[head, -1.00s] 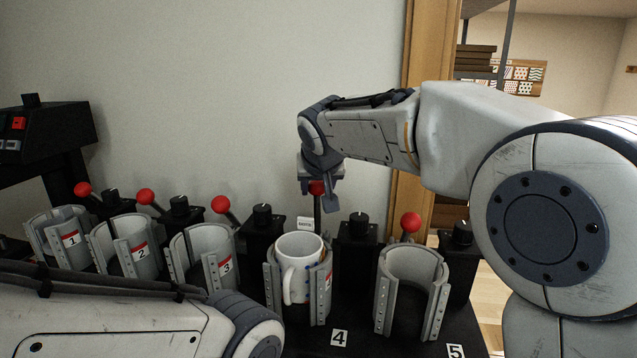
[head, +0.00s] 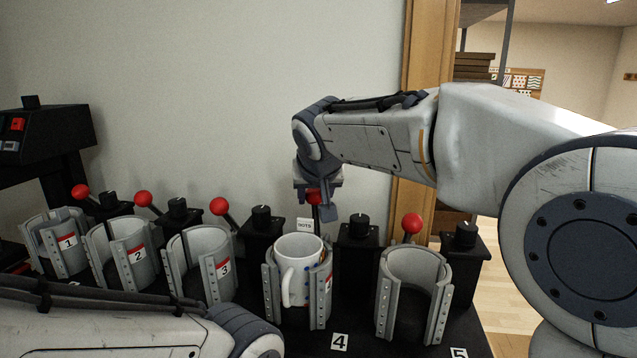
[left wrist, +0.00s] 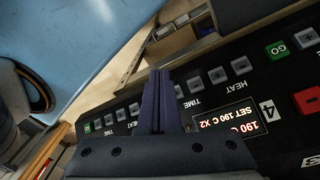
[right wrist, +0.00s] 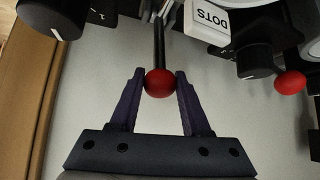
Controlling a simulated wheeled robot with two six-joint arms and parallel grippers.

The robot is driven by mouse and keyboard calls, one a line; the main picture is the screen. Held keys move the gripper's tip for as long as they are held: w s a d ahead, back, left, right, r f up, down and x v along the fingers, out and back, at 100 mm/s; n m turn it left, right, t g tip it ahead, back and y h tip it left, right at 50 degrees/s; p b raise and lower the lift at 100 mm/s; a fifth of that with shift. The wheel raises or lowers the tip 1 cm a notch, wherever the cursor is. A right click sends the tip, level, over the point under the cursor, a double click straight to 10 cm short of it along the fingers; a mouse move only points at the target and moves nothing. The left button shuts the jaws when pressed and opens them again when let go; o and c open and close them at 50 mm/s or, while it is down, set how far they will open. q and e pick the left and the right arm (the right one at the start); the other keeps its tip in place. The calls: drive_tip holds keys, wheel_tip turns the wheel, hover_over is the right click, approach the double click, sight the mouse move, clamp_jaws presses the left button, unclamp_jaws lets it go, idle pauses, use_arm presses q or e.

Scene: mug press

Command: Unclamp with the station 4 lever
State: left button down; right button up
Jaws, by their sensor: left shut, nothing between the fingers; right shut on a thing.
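The station 4 lever has a red ball knob (right wrist: 159,83) on a dark rod (right wrist: 159,42). My right gripper (right wrist: 159,85) is shut on the knob in the right wrist view, a finger on each side. In the head view the knob (head: 314,197) shows partly between the fingers of my right gripper (head: 320,203), and the rod looks close to upright. A white mug (head: 298,268) stands in the grey station 4 clamp (head: 319,296), handle toward me. My left gripper (left wrist: 161,105) is shut and empty, above a control panel in the left wrist view.
Stations 1, 2 and 3 (head: 203,262) stand left with tilted red-knobbed levers. An empty station 5 clamp (head: 412,275) stands right, its lever knob (head: 412,223) close by. A "DOTS" label (right wrist: 222,14) is beside the station 4 lever. A black control unit (head: 40,140) is far left.

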drive_tip(key=shift+s+a+f, duration=0.1)
drive_tip(key=shift+s+a+f+b, duration=0.1)
drive_tip(key=shift+s+f+b, duration=0.2)
drive_tip(key=shift+s+b, duration=0.35)
drive_tip(key=shift+s+a+b, duration=0.1)
drive_tip(key=shift+s+b, duration=0.25)
drive_tip(key=shift+b, duration=0.05)
drive_tip(key=o, duration=0.9)
drive_tip(key=shift+r, duration=0.1)
